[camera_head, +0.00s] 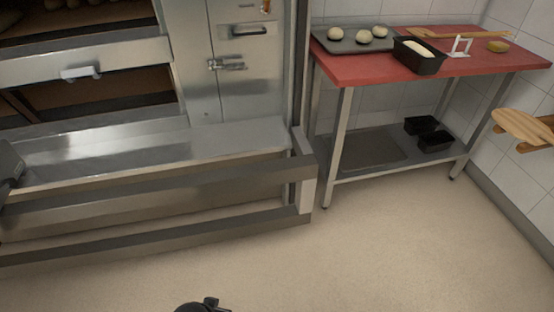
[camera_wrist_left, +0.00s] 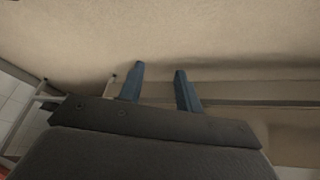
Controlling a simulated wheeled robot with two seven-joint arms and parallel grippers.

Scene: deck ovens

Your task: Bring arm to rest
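My left gripper (camera_wrist_left: 159,68) shows in the left wrist view as two blue fingers standing apart, with nothing between them. Bare floor and a metal rail lie beyond the fingertips. In the head view, a dark grey part, which looks like part of my left arm, is cut off by the left edge in front of the oven. A small dark part at the bottom edge of the head view seems to be mine, but I cannot tell which. My right gripper is not clearly seen in either view.
The steel deck oven (camera_head: 238,90) with its low front rail (camera_head: 160,190) fills the left. A red-topped table (camera_head: 360,72) holds a tray (camera_head: 330,44) of dough balls and a loaf tin (camera_head: 418,66). A wooden peel (camera_head: 524,125) is at the right wall. The floor (camera_head: 370,250) in front is clear.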

